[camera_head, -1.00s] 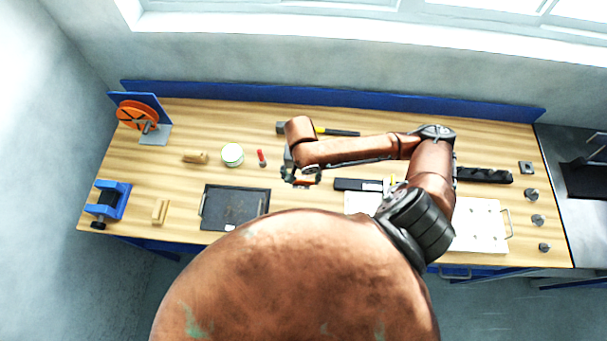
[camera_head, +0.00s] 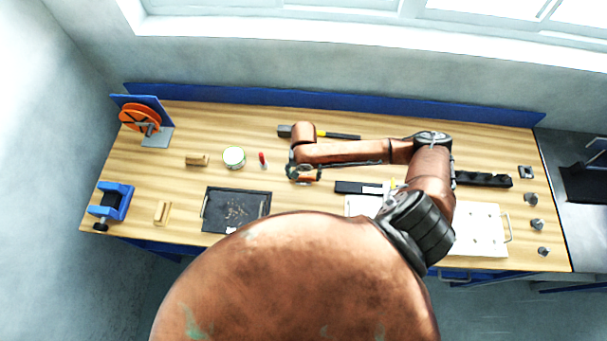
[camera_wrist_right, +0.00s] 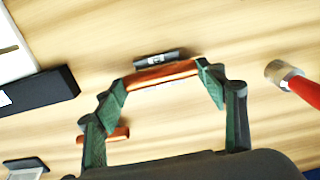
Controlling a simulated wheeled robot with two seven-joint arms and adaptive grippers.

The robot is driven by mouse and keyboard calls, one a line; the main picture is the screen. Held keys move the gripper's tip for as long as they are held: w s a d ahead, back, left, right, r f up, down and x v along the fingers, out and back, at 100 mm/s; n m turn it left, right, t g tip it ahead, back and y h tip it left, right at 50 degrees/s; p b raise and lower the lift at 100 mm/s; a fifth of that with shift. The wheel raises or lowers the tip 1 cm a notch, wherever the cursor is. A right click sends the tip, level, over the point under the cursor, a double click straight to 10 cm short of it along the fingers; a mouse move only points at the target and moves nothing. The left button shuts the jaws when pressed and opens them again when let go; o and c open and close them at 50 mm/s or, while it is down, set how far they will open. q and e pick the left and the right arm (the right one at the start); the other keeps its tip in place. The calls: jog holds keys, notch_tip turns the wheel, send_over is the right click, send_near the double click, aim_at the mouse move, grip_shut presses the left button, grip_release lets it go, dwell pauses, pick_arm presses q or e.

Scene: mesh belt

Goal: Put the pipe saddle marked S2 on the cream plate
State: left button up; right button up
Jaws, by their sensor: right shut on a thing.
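My right gripper (camera_wrist_right: 163,80) is shut on a copper-coloured pipe saddle (camera_wrist_right: 165,74), which spans between its two green fingertips. A dark grey piece with a small pale label (camera_wrist_right: 156,59) lies along the saddle's far side; the label is too small to read surely. In the head view the right gripper (camera_head: 303,174) is over the middle of the bench, with copper showing beside it. The pale cream plate (camera_head: 486,232) with a handle lies at the right front of the bench, partly hidden by my arm. My left gripper is out of view.
Another copper piece (camera_wrist_right: 118,134) shows behind a finger. A red-handled tool (camera_head: 262,160), a round tin (camera_head: 234,157) and a dark tray (camera_head: 222,211) lie left of the gripper. A black bar (camera_head: 350,187) lies between gripper and plate. A hammer (camera_head: 340,135) lies behind.

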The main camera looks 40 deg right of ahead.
jog(key=o, duration=1.3)
jog(key=shift+f, duration=0.1)
